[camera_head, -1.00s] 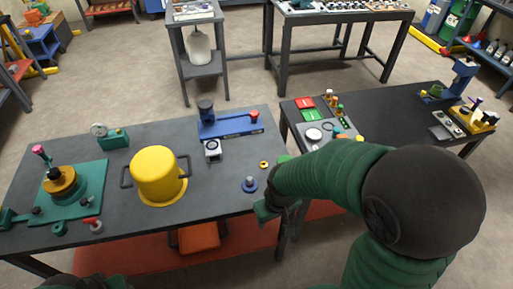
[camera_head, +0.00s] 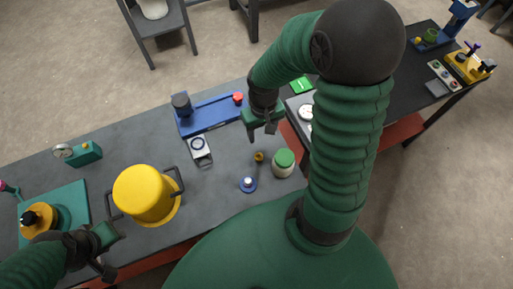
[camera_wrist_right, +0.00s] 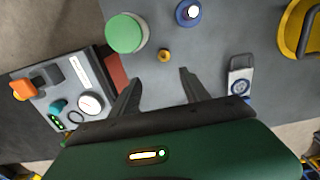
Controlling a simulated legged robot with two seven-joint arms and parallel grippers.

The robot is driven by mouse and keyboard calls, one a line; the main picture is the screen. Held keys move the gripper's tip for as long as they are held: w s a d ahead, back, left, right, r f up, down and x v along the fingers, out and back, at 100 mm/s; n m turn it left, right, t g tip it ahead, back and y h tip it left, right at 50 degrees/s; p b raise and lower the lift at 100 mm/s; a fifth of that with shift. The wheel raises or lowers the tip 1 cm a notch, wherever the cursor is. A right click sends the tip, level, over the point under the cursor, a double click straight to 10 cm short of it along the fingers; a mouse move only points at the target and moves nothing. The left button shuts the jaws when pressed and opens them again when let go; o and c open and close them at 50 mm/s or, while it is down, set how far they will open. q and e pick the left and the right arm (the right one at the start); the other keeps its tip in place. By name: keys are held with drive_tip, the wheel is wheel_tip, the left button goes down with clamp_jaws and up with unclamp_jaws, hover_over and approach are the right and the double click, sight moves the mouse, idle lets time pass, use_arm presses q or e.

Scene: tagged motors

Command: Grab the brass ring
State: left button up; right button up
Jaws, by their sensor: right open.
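The small brass ring (camera_head: 259,156) lies on the dark grey table, between a blue-based peg (camera_head: 248,184) and a white jar with a green lid (camera_head: 284,162). My right gripper (camera_head: 262,135) is open and empty, on the far side of the ring in the head view. In the right wrist view the ring (camera_wrist_right: 163,56) lies just beyond the gap between the two spread fingertips (camera_wrist_right: 159,77), apart from them. My left gripper (camera_head: 106,250) is over the table's near left, by the yellow pot; its jaw opening is unclear.
The green-lidded jar (camera_wrist_right: 126,33) and the peg (camera_wrist_right: 188,13) stand close on either side of the ring. A yellow pot (camera_head: 145,195) with dark handles, a blue fixture (camera_head: 210,115) and a grey gauge block (camera_head: 199,150) are nearby on the table.

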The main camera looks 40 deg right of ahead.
drive_tip(key=b, duration=0.1)
approach(259, 154)
drive_tip(key=s, duration=0.1)
drive_tip(key=f, duration=0.4)
drive_tip(key=shift+w+f+b, duration=0.1)
drive_tip(key=shift+w+b, duration=0.2)
wheel_tip(259, 154, down, 4)
drive_tip(key=shift+s+a, duration=0.15)
drive_tip(key=shift+a+f, duration=0.1)
drive_tip(key=shift+f, duration=0.1)
drive_tip(key=shift+a, duration=0.15)
drive_tip(key=shift+r, duration=0.1)
drive_tip(key=c, duration=0.9)
use_arm(q)
drive_tip(key=shift+s+a+f, duration=0.1)
drive_tip(key=shift+a+f, duration=0.1)
drive_tip(key=shift+f, duration=0.4)
drive_tip(key=shift+s+a+f, duration=0.1)
drive_tip(key=shift+a+f, duration=0.05)
drive_tip(key=shift+f, duration=0.45)
use_arm(e)
clamp_jaws()
